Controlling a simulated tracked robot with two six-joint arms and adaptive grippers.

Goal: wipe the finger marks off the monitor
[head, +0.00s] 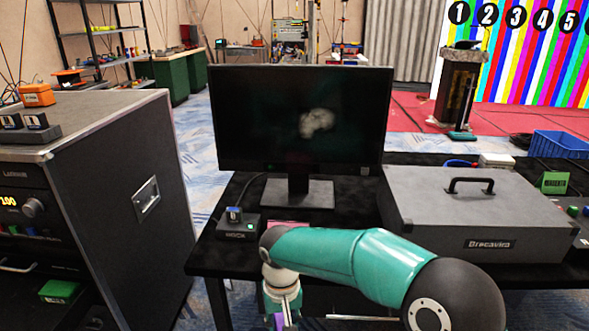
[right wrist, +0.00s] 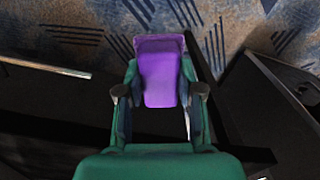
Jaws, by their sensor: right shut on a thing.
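The monitor (head: 250,110) stands upright on its stand on the black table, with a dark screen. A pale, whitish smudge (head: 317,122) shows right of the middle of the screen. My right gripper (right wrist: 160,92) is shut on a purple cloth-like thing (right wrist: 160,75), held between its two fingers. In the head view, my right arm reaches in from the right, and the gripper hangs low at the table's front edge, below and apart from the monitor. Only a bit of the purple thing (head: 278,322) shows there, at the bottom edge. My left gripper is not in view.
A grey case (head: 440,225) with a handle lies on the table (head: 225,255) right of the monitor. A small dark box (head: 240,226) sits in front of the monitor's left side. A tall rack cabinet (head: 120,150) stands at left. A blue crate (head: 560,144) is at far right.

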